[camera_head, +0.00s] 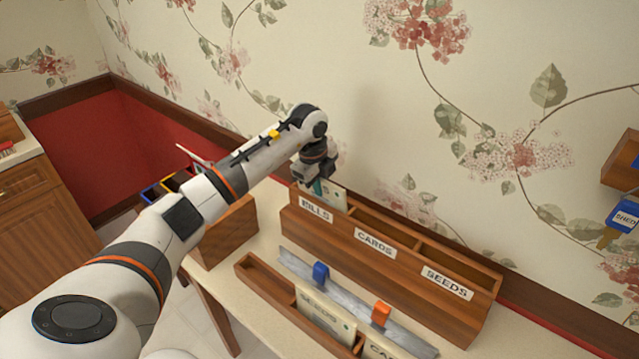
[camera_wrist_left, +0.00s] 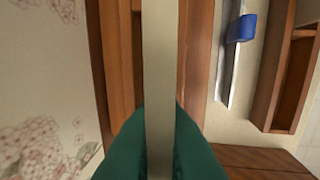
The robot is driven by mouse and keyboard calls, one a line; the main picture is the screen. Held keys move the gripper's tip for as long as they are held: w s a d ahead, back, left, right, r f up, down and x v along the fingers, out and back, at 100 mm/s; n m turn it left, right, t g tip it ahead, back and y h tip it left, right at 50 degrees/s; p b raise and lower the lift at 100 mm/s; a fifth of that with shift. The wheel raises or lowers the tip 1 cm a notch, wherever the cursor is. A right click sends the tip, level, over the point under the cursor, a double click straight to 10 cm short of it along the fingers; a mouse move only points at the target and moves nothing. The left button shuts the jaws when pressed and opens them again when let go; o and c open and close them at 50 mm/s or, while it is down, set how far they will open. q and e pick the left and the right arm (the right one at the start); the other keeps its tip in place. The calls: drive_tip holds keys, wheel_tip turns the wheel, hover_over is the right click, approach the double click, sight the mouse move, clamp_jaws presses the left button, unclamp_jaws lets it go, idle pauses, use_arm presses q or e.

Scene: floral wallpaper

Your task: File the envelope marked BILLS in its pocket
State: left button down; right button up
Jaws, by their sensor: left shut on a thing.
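The wooden sorter (camera_head: 402,277) stands against the wall, with pockets labelled BILLS (camera_head: 317,209), CARDS (camera_head: 375,242) and SEEDS (camera_head: 447,282). My left gripper (camera_head: 318,187) is over the BILLS pocket, shut on a pale envelope (camera_head: 334,194). The envelope stands upright, and its lower part is hidden behind the pocket's front wall. I cannot read its marking or tell how deep it sits. In the left wrist view the envelope (camera_wrist_left: 160,70) shows edge-on between the teal fingertips (camera_wrist_left: 160,140), above the wooden sorter. My right gripper is not in view.
A low wooden tray (camera_head: 262,284) in front holds envelopes, one seemingly marked SEEDS (camera_head: 322,318). A metal strip with a blue clip (camera_head: 321,272) and an orange clip (camera_head: 381,313) lies between tray and sorter. A wooden box (camera_head: 232,232) stands left. A blue SHED key tag (camera_head: 622,215) hangs right.

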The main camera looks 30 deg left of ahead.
use_arm(q)
drive_tip(key=c, duration=1.5)
unclamp_jaws()
drive_tip(key=r, duration=0.4)
drive_tip(key=s+r+b, duration=0.1)
drive_tip(key=r, duration=0.3)
drive_tip(key=s+r+b, duration=0.1)
drive_tip(key=r, duration=0.2)
drive_tip(key=shift+s+a+r, duration=0.1)
drive_tip(key=shift+s+r, duration=0.1)
drive_tip(key=shift+r, duration=0.2)
drive_tip(key=shift+f, duration=0.1)
